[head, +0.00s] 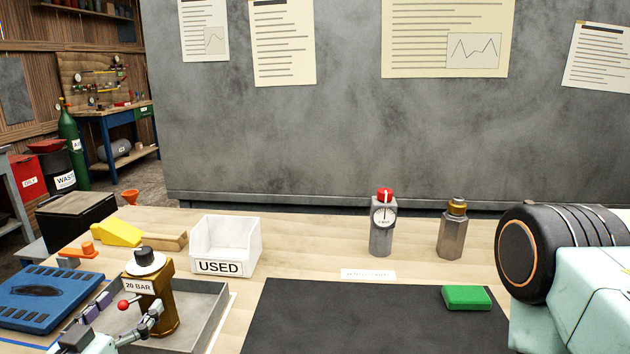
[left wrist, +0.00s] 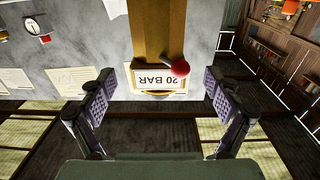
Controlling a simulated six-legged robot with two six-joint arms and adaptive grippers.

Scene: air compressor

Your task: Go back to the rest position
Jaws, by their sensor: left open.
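My left gripper (head: 126,316) is open in front of a brass valve (head: 164,300) with a white-and-black top, a "20 BAR" label and a red ball. The valve stands upright in a grey metal tray (head: 212,318) at the front left. In the left wrist view the valve (left wrist: 158,35) appears upside down. There the open left gripper (left wrist: 158,103) has its two purple-padded fingers wide apart on either side of the label, with clear gaps. My right gripper is out of view.
A white "USED" bin (head: 226,246) stands behind the tray. A blue holder (head: 45,300) lies at left. A gauge with a red top (head: 382,225) and a brass-capped fitting (head: 453,230) stand at the back. A green block (head: 467,297) lies on a mostly bare black mat (head: 350,320).

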